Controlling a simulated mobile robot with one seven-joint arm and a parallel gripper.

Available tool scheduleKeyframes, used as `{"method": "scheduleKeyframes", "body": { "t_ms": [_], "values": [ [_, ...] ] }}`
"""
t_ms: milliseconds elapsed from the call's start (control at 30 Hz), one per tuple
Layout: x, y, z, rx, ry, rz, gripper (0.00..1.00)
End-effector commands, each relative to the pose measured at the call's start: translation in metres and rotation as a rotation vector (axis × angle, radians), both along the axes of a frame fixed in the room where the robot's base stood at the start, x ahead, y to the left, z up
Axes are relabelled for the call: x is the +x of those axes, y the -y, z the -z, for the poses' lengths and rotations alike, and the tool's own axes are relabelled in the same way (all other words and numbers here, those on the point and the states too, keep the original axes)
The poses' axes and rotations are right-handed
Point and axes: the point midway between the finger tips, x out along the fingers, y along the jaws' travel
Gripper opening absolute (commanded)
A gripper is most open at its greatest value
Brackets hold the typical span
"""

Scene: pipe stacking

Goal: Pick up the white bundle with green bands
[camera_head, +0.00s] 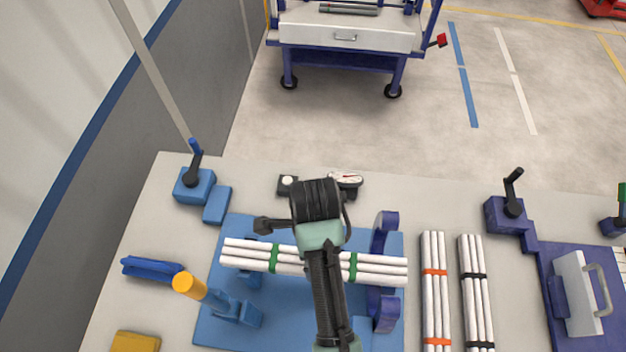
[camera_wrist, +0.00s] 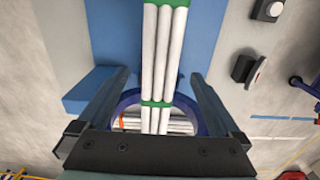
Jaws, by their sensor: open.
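The white bundle with green bands (camera_head: 380,268) lies across a blue fixture (camera_head: 215,325) on the bench in the head view. My arm crosses over its middle and hides part of it. In the wrist view the bundle (camera_wrist: 165,50) runs up the picture, with a green band near each end of the visible part. My gripper (camera_wrist: 158,76) is open, with one finger on each side of the bundle and visible gaps. I cannot tell how far above it the fingertips are.
Right of the fixture lie a white bundle with orange bands (camera_head: 434,310) and one with black bands (camera_head: 476,300). Curved blue supports (camera_head: 384,308) stand at the fixture's right. A blue clamp (camera_head: 195,185) is back left.

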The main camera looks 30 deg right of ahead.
Motion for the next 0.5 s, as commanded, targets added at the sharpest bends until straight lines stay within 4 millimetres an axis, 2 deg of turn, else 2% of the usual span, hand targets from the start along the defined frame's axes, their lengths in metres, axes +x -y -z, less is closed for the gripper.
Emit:
{"method": "scheduleKeyframes", "body": {
  "t_ms": [100, 300, 500],
  "values": [
    [-0.001, 0.0, 0.012, 0.0, -0.002, 0.0, 1.0],
    [-0.001, 0.0, 0.023, 0.001, -0.003, 0.0, 1.0],
    [-0.001, -0.001, 0.049, 0.001, -0.004, 0.001, 1.0]
  ]
}}
